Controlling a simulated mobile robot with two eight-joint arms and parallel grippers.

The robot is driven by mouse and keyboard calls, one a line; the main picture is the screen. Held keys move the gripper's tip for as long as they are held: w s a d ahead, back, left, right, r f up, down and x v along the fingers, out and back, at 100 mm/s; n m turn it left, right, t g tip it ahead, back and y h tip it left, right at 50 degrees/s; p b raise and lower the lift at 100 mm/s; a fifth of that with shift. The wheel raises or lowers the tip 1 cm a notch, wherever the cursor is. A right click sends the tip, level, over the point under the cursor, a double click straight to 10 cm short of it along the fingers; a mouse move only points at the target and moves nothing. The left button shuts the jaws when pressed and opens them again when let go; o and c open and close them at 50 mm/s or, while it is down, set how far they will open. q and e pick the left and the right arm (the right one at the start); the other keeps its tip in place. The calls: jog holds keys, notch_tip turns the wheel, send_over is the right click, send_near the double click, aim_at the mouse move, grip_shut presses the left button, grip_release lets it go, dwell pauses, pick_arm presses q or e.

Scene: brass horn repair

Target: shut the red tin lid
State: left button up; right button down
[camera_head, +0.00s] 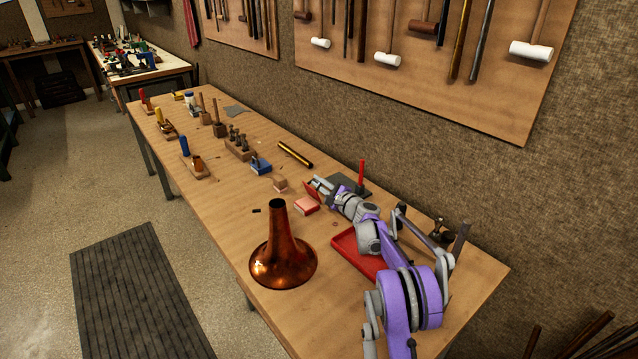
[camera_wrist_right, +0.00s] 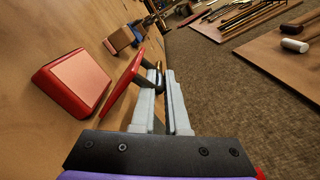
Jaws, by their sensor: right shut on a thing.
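The red tin (camera_head: 306,206) sits on the bench, a low box with a paler pinkish top face; it also shows in the right wrist view (camera_wrist_right: 72,82). Its red lid (camera_wrist_right: 123,86) stands steeply tilted beside the tin, with a gap between their upper parts. In the head view the lid (camera_head: 311,191) is a thin red edge at my fingertips. My right gripper (camera_head: 318,184) is beside the lid's far side and shut on it; in the wrist view its fingers (camera_wrist_right: 160,88) partly hide where they grip. My left gripper is not in view.
A copper horn bell (camera_head: 283,255) stands at the bench's front edge. A red tray (camera_head: 350,248) lies under my right arm. A dark block with a red post (camera_head: 361,178) stands behind the gripper. A small wooden block (camera_head: 280,184) and a blue box (camera_head: 260,165) sit left of it.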

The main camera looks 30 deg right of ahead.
jog(key=c, duration=1.2)
grip_release()
jog(key=s, duration=0.7)
jog(key=s+d, duration=0.1)
jog(key=s, duration=0.2)
jog(key=shift+s, duration=0.4)
